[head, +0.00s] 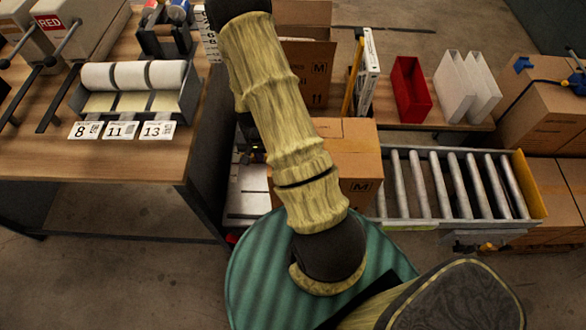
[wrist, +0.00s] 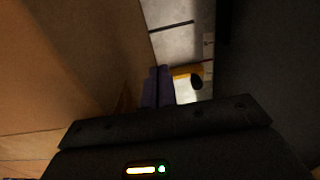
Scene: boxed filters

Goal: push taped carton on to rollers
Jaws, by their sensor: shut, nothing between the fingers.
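The carton (head: 355,165), brown with a black M label, stands at the left end of the roller conveyor (head: 455,185). My arm hides its left part in the head view, and I cannot see whether it rests partly on the rollers. In the wrist view a large brown carton face (wrist: 70,65) fills the left side. My gripper (wrist: 158,85) is shut and empty, its dark purple fingertips close beside that face. I cannot tell if they touch it. In the head view the fingers are hidden behind my arm.
A yellow end plate (head: 530,185) closes the conveyor's right end; the visible rollers are bare. A desk (head: 130,160) with label rolls stands left. A red bin (head: 411,88) and white bins (head: 465,88) stand behind the rollers. More cartons (head: 545,115) are at the right.

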